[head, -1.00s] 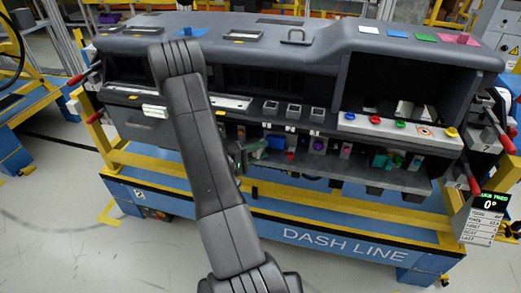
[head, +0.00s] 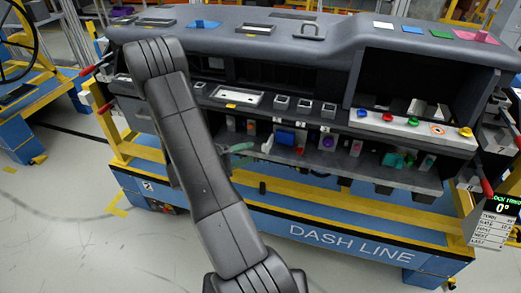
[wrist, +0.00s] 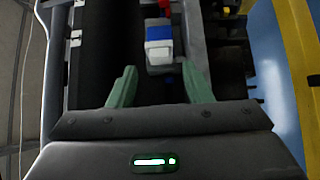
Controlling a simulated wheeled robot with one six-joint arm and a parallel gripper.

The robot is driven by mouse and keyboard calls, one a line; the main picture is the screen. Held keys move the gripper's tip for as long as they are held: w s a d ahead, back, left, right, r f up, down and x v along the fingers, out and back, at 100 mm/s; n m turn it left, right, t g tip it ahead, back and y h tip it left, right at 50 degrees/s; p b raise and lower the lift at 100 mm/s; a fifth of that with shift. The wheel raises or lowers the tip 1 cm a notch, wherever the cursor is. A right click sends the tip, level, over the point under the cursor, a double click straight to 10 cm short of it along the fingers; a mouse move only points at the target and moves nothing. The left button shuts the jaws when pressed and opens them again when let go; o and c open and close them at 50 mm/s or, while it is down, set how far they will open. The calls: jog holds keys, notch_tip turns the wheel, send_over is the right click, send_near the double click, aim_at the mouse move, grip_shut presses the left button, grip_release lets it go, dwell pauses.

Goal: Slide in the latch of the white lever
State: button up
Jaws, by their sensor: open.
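A blue block with a white lever part (wrist: 159,47) stands ahead of my gripper in the wrist view, just beyond the fingertips and between their lines. In the head view the blue block (head: 287,138) sits on the lower shelf of the dashboard, with a small white piece (head: 268,145) at its left. My gripper (wrist: 157,75) has green fingers spread apart with nothing between them. In the head view a green finger (head: 240,148) shows left of the white piece, and my arm hides the rest of the gripper. I cannot make out the latch.
The lower shelf also holds a purple knob (head: 328,142) and teal parts (head: 397,159) to the right. Colored buttons (head: 413,122) line the ledge above. The dark dashboard overhang is close above the shelf. A yellow rail (head: 340,205) runs below in front.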

aim_at(270, 147)
jog(key=v, duration=0.5)
jog(key=shift+a, duration=0.1)
dwell(0.3)
jog(key=p+x, duration=0.1)
jog(key=x, duration=1.2)
jog(key=shift+w+d, duration=0.1)
jog(key=shift+d, duration=0.25)
jog(key=shift+d+f+b, duration=0.15)
jog(key=shift+d+b, duration=0.05)
jog(key=shift+b, duration=0.2)
jog(key=shift+d+n+t+y+b, duration=0.1)
jog(key=shift+n+t+y+b, duration=0.2)
jog(key=shift+n+t+y, duration=0.35)
jog(key=shift+r+h, duration=0.25)
jog(key=shift+h, duration=0.1)
